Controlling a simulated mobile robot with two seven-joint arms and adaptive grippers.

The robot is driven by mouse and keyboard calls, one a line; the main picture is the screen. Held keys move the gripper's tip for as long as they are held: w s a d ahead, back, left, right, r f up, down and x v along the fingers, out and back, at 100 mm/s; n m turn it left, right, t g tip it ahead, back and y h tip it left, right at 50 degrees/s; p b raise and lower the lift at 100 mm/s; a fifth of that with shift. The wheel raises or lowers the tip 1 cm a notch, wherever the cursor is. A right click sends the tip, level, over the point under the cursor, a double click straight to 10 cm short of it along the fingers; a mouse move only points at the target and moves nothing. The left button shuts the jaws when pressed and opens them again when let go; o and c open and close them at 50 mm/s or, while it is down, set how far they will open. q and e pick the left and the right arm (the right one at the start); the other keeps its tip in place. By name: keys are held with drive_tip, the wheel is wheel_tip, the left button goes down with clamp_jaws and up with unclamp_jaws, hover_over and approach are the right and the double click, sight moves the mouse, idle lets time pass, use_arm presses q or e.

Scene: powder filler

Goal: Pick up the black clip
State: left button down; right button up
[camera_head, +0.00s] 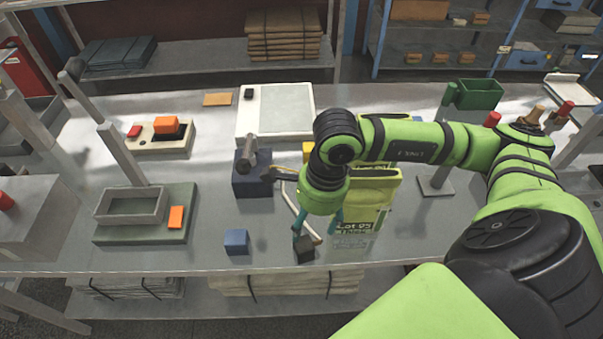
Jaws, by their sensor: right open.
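A small black block, which looks like the black clip (304,249), lies near the front edge of the table, right of a blue block (236,241). My right gripper (318,227) points down just behind and above the clip. Its teal fingers are apart, with nothing seen held between them. The left finger is close to the clip in the picture; I cannot tell whether they touch. The gripper's body hides part of the table behind it. My left gripper is out of view.
A yellow-green bag labelled Lot (376,190) stands right behind the gripper. A dark blue block under a grey cylinder (251,185) stands to the left. A scale (275,108) is farther back. A tray on a green base (131,205) is at left. The front edge between the blocks is clear.

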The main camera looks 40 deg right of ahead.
sight(305, 244)
drive_tip(key=f, duration=0.3)
drive_tip(key=a+f+p, duration=0.1)
drive_tip(key=f, duration=0.1)
drive_tip(key=f+p, duration=0.1)
drive_tip(key=f, duration=0.2)
drive_tip(key=shift+w+a+f, duration=0.15)
drive_tip(key=shift+a+f, duration=0.1)
drive_tip(key=shift+f, duration=0.55)
drive_tip(key=c, duration=1.1)
